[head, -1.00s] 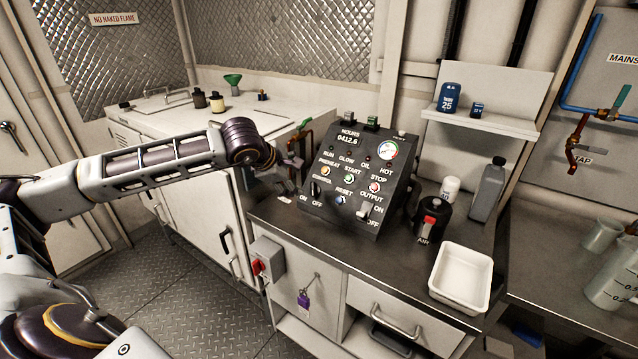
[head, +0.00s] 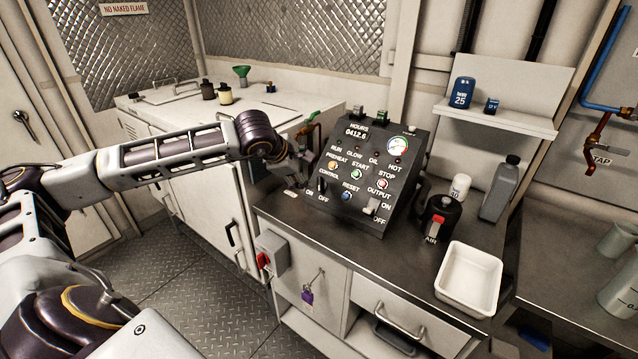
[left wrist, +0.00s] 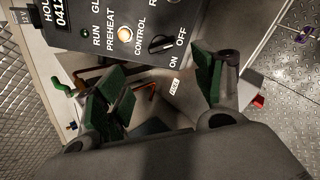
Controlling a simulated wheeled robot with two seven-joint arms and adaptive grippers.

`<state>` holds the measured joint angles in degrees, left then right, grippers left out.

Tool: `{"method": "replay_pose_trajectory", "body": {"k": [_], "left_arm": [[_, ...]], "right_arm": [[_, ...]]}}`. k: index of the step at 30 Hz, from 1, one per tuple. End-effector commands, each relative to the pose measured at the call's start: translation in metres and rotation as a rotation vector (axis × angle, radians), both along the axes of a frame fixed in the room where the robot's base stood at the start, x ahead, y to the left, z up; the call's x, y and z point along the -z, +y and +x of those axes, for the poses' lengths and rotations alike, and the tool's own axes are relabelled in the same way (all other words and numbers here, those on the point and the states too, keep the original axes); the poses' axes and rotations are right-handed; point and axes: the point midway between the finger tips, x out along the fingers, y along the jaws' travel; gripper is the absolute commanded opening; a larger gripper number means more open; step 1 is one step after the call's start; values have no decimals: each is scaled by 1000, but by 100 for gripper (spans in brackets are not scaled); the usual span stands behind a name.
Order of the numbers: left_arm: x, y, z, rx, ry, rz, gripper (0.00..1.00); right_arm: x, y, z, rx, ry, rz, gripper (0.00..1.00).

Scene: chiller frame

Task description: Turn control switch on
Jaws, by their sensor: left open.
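The control switch (head: 322,187) is a small dark knob at the lower left of the black control panel (head: 340,215), between its ON and OFF labels. In the left wrist view the knob (left wrist: 160,44) sits below the CONTROL label; I cannot tell surely which label it points to. My left gripper (head: 300,168) is beside the panel's left side, close to the switch. In the left wrist view the gripper (left wrist: 160,88) is open, with green pads apart and nothing between them. The knob lies just beyond the fingertips, apart from them. My right gripper is out of view.
The panel also carries the preheat button (head: 333,166), reset button (head: 346,196) and output switch (head: 372,206). A black AIR canister (head: 437,215) and a white tray (head: 468,278) stand to its right. Green-handled piping (head: 308,128) rises behind the gripper. A red switch (head: 264,260) is below the counter's front edge.

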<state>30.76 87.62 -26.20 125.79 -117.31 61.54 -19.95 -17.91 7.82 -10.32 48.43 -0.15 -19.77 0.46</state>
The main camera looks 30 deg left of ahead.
Motion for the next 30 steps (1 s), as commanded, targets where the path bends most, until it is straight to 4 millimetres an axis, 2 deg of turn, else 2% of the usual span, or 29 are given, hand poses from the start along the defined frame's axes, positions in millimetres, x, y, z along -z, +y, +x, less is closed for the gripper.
{"method": "replay_pose_trajectory", "body": {"k": [11,30], "left_arm": [[17,0,16,-1,0,-2,68],[54,0,50,0,1,-2,68]], "right_arm": [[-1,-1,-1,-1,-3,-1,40],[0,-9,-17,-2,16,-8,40]]}}
